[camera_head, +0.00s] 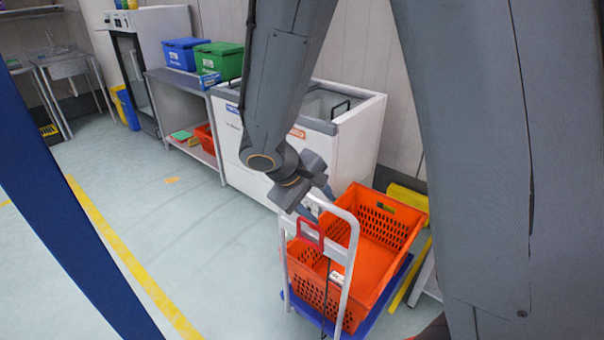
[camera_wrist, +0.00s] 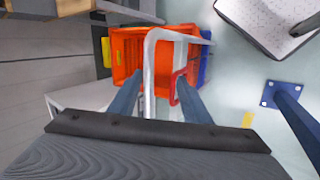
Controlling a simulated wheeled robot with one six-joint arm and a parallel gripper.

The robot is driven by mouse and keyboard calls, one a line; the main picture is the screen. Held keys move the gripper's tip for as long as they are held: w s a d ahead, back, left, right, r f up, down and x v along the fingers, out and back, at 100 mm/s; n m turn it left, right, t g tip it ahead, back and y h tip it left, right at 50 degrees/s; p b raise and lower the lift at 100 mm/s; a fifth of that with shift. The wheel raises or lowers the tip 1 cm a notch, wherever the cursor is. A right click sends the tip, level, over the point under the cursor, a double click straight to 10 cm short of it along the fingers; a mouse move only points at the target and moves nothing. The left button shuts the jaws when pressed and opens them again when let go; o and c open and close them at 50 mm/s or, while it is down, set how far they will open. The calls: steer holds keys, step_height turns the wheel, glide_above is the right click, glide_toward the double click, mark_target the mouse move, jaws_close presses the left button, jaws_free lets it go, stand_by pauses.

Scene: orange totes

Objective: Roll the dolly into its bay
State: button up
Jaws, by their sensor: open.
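The dolly has a blue base (camera_head: 372,312) and an upright silver handle (camera_head: 352,262). An empty orange tote (camera_head: 376,262) sits on the base. A red piece (camera_head: 310,233) hangs on the handle. My gripper (camera_head: 306,212) is open at the top of the handle. In the wrist view the silver handle (camera_wrist: 149,72) runs between the spread fingers of my gripper (camera_wrist: 157,88), and the red piece (camera_wrist: 178,90) is beside the right finger. I cannot tell whether the fingers touch the handle. No bay is clearly identifiable.
A white chest freezer (camera_head: 345,150) stands close behind the dolly. Yellow strips (camera_head: 409,272) and a yellow object (camera_head: 408,198) are at its right. A steel bench (camera_head: 185,100) holds blue and green bins (camera_head: 218,62). The floor (camera_head: 190,230) on the left is open, with a yellow line (camera_head: 125,262).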

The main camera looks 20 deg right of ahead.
mark_target(314, 199)
steer(key=w+a+r+n+t+p, duration=0.2)
steer(key=w+a, duration=0.1)
steer(key=w, duration=0.1)
steer(key=shift+h, duration=0.3)
steer(key=shift+b+x, duration=2.1)
steer(key=shift+x, duration=1.7)
steer(key=shift+w, duration=0.1)
